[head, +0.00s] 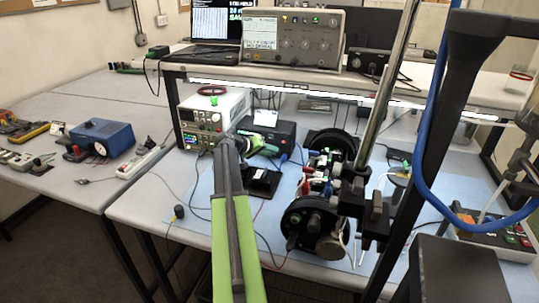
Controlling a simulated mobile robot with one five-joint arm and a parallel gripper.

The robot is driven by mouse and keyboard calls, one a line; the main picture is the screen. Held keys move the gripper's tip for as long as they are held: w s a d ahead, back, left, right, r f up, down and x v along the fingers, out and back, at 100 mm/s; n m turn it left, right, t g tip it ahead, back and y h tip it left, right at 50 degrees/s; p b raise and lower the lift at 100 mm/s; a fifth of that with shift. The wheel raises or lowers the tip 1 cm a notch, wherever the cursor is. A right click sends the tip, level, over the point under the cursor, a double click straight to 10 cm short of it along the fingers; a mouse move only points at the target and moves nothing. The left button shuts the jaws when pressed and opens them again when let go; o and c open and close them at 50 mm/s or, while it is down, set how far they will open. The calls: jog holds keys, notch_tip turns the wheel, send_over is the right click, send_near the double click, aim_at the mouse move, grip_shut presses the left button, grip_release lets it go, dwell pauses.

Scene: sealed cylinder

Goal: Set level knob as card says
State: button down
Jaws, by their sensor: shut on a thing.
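My green and grey arm reaches up from the bottom middle. My gripper (268,149) is at its far end, at the front of a black box (285,131) on the bench. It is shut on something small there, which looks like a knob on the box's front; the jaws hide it. A small pale card or screen (265,118) stands at the top of the black box; its writing is too small to read. The knob's setting cannot be made out.
A white power supply (205,120) stands left of the black box. A black round-ended cylinder assembly (311,219) stands to the right. A grey instrument (292,38) with several knobs is on the shelf above. Loose cables cross the blue mat (195,205).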

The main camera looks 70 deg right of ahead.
jog(key=shift+d, duration=0.1)
dwell(0.3)
jog(key=c, duration=1.5)
grip_release()
jog(key=p+v, duration=0.8)
jog(key=v, duration=0.8)
jog(key=shift+w+a+r+p, duration=0.3)
jog(key=shift+a+p, duration=0.15)
jog(key=shift+a, duration=0.1)
jog(key=shift+f, duration=0.1)
jog(key=shift+w, duration=0.1)
